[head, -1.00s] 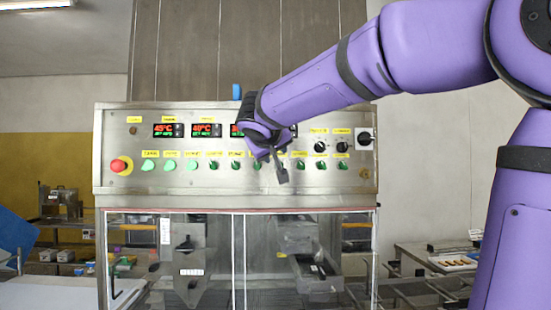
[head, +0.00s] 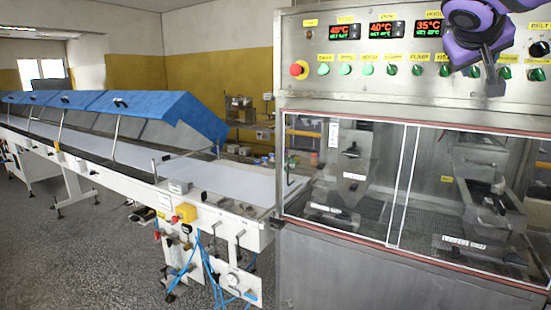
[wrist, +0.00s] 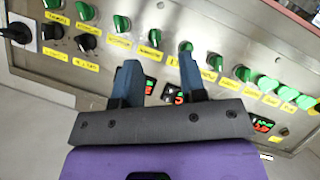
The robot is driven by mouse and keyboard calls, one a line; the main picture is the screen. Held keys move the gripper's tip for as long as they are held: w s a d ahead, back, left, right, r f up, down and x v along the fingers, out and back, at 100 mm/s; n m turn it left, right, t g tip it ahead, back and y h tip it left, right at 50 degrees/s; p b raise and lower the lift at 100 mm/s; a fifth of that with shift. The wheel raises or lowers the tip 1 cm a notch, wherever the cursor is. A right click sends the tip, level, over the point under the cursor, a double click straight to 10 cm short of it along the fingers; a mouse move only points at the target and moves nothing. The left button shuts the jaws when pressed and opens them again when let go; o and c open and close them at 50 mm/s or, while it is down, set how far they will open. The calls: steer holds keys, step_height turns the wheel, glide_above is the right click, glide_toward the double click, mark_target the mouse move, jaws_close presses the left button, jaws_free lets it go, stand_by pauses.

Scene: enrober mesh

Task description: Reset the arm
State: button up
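My gripper (head: 491,80) is at the top right of the head view, in front of the steel control panel (head: 400,92) with its digital displays and green knobs. Most of my purple arm lies outside that view. In the wrist view my gripper (wrist: 159,68) has two blue-grey fingers standing apart, with nothing held between them. The panel (wrist: 225,42) lies beyond the fingers, with a row of green knobs. I cannot tell how far the fingertips are from the panel.
Below the panel is a glazed enclosure (head: 398,195) with white-edged doors. A long conveyor (head: 235,183) with blue covers (head: 150,103) runs away to the left. A red button (head: 299,69) is at the panel's left end. Speckled floor (head: 85,250) is open at lower left.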

steer(key=s+a+f+n+g+y, duration=0.1)
steer(key=s+a+f+y, duration=0.3)
steer(key=s+f, duration=0.6)
steer(key=s+a+f+n+g+y, duration=0.1)
steer(key=s+a+f+g+y, duration=0.1)
steer(key=s+a+f+y, duration=0.3)
steer(key=s+a+f, duration=0.3)
steer(key=s+f, duration=0.3)
steer(key=f, duration=0.1)
steer(key=shift+n+g, duration=0.3)
steer(key=shift+g, duration=0.1)
